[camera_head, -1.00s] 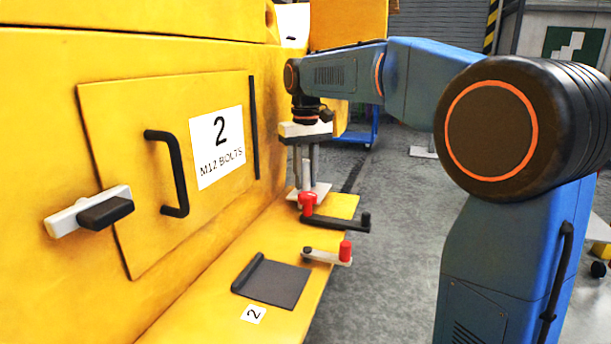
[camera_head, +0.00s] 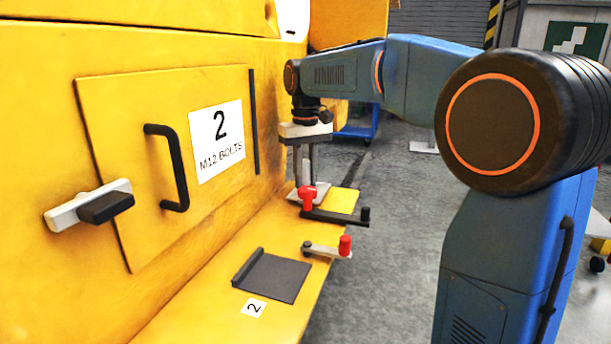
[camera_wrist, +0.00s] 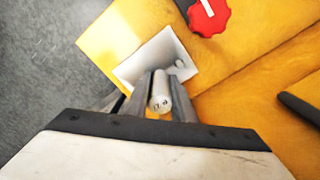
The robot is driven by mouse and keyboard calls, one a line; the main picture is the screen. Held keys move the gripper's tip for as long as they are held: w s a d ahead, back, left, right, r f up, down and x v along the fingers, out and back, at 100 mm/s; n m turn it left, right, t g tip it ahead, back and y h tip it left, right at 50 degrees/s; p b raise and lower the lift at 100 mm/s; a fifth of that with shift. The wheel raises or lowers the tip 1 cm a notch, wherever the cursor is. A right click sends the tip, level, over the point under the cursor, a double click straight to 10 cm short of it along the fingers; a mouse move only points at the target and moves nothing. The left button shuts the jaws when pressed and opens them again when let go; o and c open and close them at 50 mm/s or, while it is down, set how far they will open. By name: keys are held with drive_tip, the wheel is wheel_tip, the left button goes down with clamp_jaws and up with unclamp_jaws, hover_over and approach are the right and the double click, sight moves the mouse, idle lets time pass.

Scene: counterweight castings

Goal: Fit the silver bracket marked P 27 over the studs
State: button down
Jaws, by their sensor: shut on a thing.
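A pale silver bracket has a flat plate and an upright round post. Its plate (camera_head: 322,190) shows low at the bright yellow patch of the ledge, beside the red knob. The wrist view shows the plate (camera_wrist: 141,62) and the post (camera_wrist: 160,88), whose end carries small dark marking that I cannot read surely. My gripper (camera_head: 305,178) points down and is shut on the post, with a finger on each side in the wrist view (camera_wrist: 158,92). A small round feature shows on the plate near its right edge. I cannot tell whether it is a stud or a hole, or whether the plate touches the ledge.
The red knob (camera_head: 307,197) and a black lever (camera_head: 337,218) stand close in front of the bracket. A light crank with a red grip (camera_head: 345,246) and a dark flat plate (camera_head: 275,277) lie nearer. The yellow wall with door 2 (camera_head: 130,150) rises left; grey floor is right.

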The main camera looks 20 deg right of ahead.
drive_tip(key=shift+f, duration=0.65)
idle(1.1)
drive_tip(key=c, duration=1.4)
unclamp_jaws()
drive_tip(key=shift+c, duration=0.2)
